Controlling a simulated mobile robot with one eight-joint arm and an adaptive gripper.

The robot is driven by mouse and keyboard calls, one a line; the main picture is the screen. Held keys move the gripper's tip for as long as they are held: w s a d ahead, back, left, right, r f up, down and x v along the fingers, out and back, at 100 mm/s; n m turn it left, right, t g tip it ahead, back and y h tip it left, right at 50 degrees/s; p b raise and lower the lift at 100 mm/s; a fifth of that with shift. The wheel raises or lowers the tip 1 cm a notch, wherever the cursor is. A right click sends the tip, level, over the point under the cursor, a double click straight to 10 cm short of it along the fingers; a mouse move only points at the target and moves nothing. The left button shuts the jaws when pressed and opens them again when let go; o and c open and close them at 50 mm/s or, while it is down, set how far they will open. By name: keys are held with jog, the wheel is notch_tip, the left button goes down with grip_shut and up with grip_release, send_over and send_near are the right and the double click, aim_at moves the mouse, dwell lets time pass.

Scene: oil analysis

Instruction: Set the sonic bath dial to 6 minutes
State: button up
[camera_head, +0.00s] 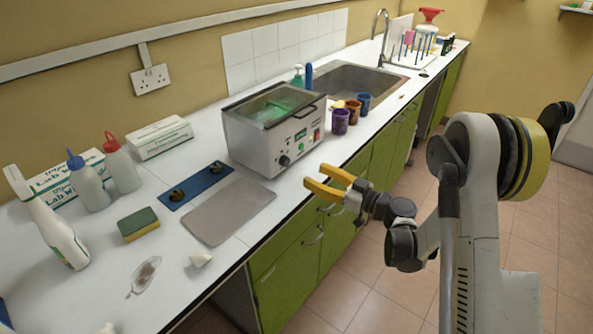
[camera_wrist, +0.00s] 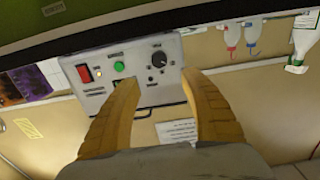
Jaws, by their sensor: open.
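The sonic bath (camera_head: 262,140) is a grey box with a clear lid on the counter. Its front panel carries a round black dial (camera_head: 285,161), which also shows in the wrist view (camera_wrist: 158,59). The dial's setting is too small to read. My gripper (camera_head: 314,175) has yellow fingers, open and empty, in front of the panel near the counter edge. In the wrist view the panel appears upside down, and the gap between my fingertips (camera_wrist: 159,80) lies just below the dial in the picture. The fingers appear apart from the dial.
The panel also has a red switch (camera_wrist: 83,73) and a green button (camera_wrist: 119,67). A purple cup (camera_head: 340,121) and other cups stand right of the bath. A grey mat (camera_head: 228,210) and a blue tray (camera_head: 205,180) lie to its left. Air in front of the panel is free.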

aim_at(287, 161)
jog(key=b+x, duration=0.3)
jog(key=x, duration=0.7)
jog(key=shift+f, duration=0.15)
jog(key=shift+w+a, duration=0.35)
grip_shut()
